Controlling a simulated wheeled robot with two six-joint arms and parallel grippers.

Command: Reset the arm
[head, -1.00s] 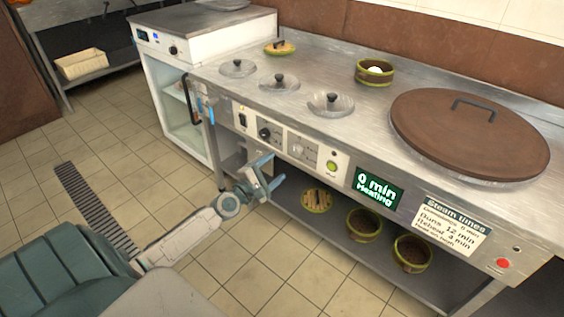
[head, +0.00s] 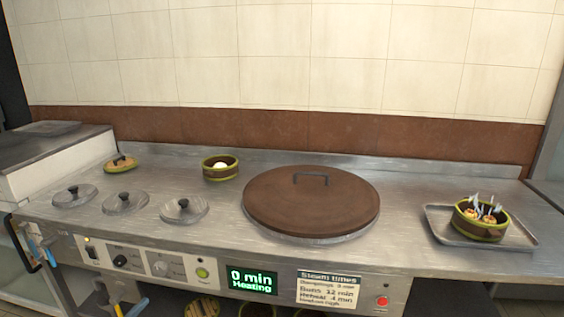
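Only the fingertips of my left gripper (head: 128,308) show, at the bottom edge of the head view. They are in front of the cooking counter, below its left control knobs. The two tips stand apart with nothing seen between them. The rest of the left arm is out of the picture. My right gripper is not in view.
The steel counter (head: 400,185) carries a large brown lid (head: 310,203), small pot lids (head: 184,210), a steamer basket holding something white (head: 220,168), and a tray (head: 440,222) with a filled, steaming basket (head: 481,221). The display (head: 251,281) reads "0 min Heating".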

